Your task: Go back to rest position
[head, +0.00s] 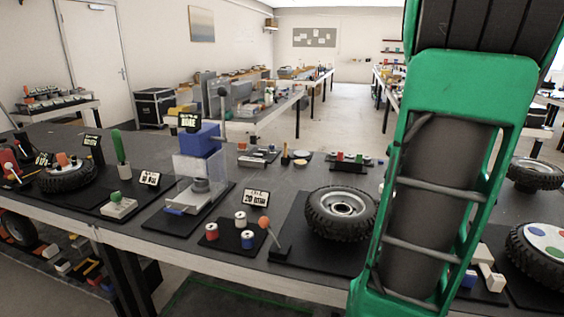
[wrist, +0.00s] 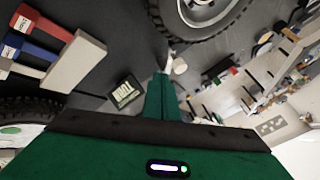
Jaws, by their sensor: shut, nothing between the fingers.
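My gripper (wrist: 162,80) shows in the wrist view as green fingers pressed together, with nothing between them. It points toward a dark table top with a small black label card (wrist: 123,92) to its left and a tyre (wrist: 200,18) above it. In the head view my green arm fills the right side from the top edge to the bottom and hides part of the table. My gripper's fingertips cannot be made out in the head view.
A long dark workbench (head: 279,182) crosses the head view. It bears a wheel (head: 341,211), a board with coloured spools (head: 228,239), a clear-shielded device (head: 196,182) and a green-handled tool (head: 118,146). In the wrist view a red-and-blue handled block (wrist: 77,62) is at left. Open floor lies behind.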

